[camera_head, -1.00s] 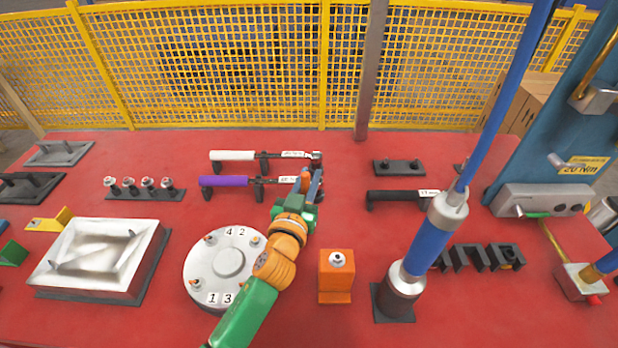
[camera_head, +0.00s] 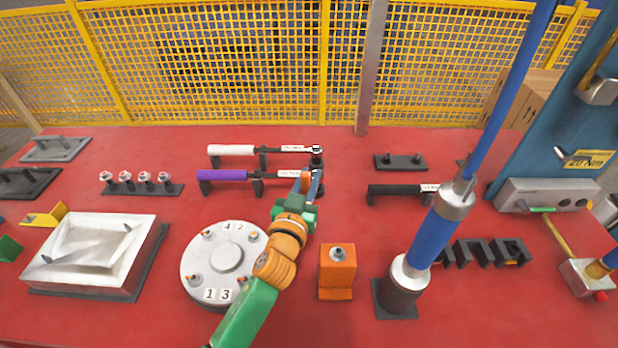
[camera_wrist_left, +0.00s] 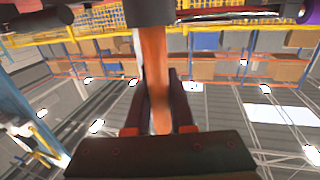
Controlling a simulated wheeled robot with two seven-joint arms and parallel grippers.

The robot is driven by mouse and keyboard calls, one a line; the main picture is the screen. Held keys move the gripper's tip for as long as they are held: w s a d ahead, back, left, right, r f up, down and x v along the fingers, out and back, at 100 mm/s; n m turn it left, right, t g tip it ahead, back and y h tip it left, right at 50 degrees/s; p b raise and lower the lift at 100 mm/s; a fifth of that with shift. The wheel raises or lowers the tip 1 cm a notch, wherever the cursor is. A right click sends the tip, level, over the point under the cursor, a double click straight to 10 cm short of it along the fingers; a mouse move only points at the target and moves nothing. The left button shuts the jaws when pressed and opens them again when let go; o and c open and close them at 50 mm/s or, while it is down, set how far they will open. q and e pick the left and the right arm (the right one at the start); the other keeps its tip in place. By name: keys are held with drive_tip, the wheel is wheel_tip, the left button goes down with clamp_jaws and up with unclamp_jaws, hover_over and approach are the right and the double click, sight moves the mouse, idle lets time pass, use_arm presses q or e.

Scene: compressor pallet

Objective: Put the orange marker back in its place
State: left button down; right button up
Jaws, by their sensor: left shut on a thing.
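The orange marker (camera_wrist_left: 154,75) stands out as an orange stick between the fingers in the left wrist view. My left gripper (camera_wrist_left: 158,115) is shut on it. In the head view, my left gripper (camera_head: 309,192) is over the table at the right end of the purple-handled wrench (camera_head: 222,175). A bit of the orange marker (camera_head: 305,181) shows beside the blue-grey fingers there. The marker's lower end and whether it touches anything are hidden. I cannot make out its place. My right gripper is not in view.
A white-handled wrench (camera_head: 232,150) lies behind the purple one, and a black wrench (camera_head: 396,190) to the right. A round numbered plate (camera_head: 228,257) and an orange block (camera_head: 337,268) stand nearer. A blue hanging tool (camera_head: 430,236) stands at right. Red table between them is partly clear.

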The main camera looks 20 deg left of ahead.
use_arm(q)
drive_tip(key=shift+f+b, duration=0.85)
drive_tip(key=shift+f, duration=0.15)
drive_tip(key=c, duration=0.7)
unclamp_jaws()
drive_tip(key=shift+s, duration=0.1)
drive_tip(key=s, duration=0.7)
drive_tip(key=shift+d+b, duration=0.1)
drive_tip(key=shift+b, duration=0.3)
drive_tip(key=shift+r, duration=0.1)
